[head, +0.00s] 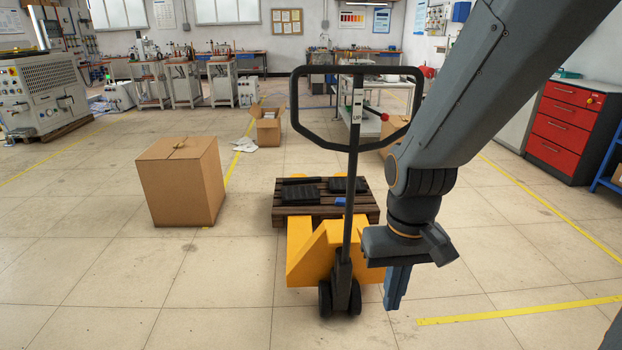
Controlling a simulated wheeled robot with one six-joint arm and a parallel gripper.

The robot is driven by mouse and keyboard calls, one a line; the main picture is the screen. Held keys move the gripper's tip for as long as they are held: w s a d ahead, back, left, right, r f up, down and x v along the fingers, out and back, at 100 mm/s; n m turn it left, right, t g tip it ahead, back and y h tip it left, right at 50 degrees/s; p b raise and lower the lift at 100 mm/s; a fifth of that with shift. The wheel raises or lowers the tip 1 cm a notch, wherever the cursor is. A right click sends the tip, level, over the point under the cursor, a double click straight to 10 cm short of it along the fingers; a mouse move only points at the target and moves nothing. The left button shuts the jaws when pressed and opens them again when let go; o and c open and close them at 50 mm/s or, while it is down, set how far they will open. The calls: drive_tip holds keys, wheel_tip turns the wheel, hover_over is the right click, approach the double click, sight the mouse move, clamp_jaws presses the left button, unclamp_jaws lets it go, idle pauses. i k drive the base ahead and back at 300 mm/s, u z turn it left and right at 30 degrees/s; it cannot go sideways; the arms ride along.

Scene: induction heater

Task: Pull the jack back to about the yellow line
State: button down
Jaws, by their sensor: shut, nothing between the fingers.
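A yellow pallet jack (322,250) stands in the middle of the head view, with its black handle shaft (349,190) upright and a wide loop handle (297,105) on top. Its dark wheels (341,297) rest on the floor. The jack's forks are at a wooden pallet (290,217) carrying black parts and a small blue item. My gripper (393,303) points down just right of the jack's shaft and wheels, shut and empty, with no visible grip on the handle. A yellow floor line (520,311) lies at the lower right, nearer me than the jack.
A closed cardboard box (181,180) stands left of the jack, and an open box (268,128) is behind it. Red drawers (565,125) stand at the right. Another yellow line (560,217) runs along the right floor. Floor at the front left is clear.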

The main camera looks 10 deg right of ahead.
sight(328, 301)
drive_tip(key=u, duration=0.3)
drive_tip(key=i, duration=0.35)
drive_tip(key=z, duration=1.45)
